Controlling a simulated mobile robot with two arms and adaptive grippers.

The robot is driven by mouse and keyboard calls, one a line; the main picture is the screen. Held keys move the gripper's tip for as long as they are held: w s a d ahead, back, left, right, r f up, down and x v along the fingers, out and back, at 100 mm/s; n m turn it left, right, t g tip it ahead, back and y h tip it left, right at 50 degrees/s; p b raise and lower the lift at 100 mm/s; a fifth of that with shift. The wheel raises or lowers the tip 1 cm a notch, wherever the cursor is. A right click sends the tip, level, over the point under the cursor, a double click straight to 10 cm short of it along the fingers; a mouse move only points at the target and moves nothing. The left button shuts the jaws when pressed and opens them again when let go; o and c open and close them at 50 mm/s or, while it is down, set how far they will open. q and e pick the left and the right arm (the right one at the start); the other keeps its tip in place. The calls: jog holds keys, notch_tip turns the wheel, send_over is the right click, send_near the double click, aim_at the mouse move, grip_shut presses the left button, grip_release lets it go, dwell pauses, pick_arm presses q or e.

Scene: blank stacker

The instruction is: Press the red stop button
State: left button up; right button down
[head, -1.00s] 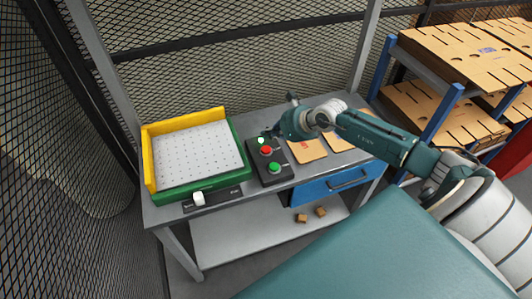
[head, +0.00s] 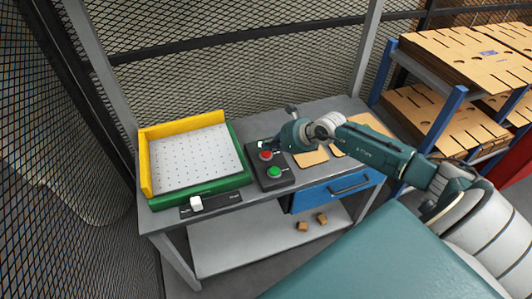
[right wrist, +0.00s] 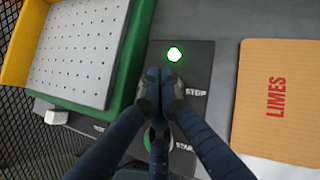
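The red stop button (head: 266,155) sits on a dark control box (head: 283,184) on the grey bench, between a lit indicator (head: 261,144) and a green start button (head: 275,172). My right gripper (head: 266,146) is over the box, close to the red button. The indicator (right wrist: 174,54) glows green-white, and the start button is mostly covered. My left gripper is out of view.
A green and yellow tray with a perforated plate (head: 195,158) stands left of the box, with a white slider knob (head: 196,203) in front. Flat cardboard pieces (right wrist: 277,105) lie to the right. A rack (head: 450,90) of cardboard sheets stands at right; mesh fencing surrounds the bench.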

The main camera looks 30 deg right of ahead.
aim_at(268, 153)
dwell(0.8)
jog(key=shift+f+b, duration=0.3)
jog(key=shift+f, duration=0.15)
jog(key=shift+s+f+b, duration=0.1)
jog(key=shift+f+b, duration=0.3)
jog(key=shift+f, duration=0.1)
dwell(0.7)
jog(key=shift+r, duration=0.15)
jog(key=shift+r+p, duration=0.75)
jog(key=shift+r, duration=0.1)
notch_tip(268, 153, up, 5)
jog(key=p, duration=0.4)
dwell(0.6)
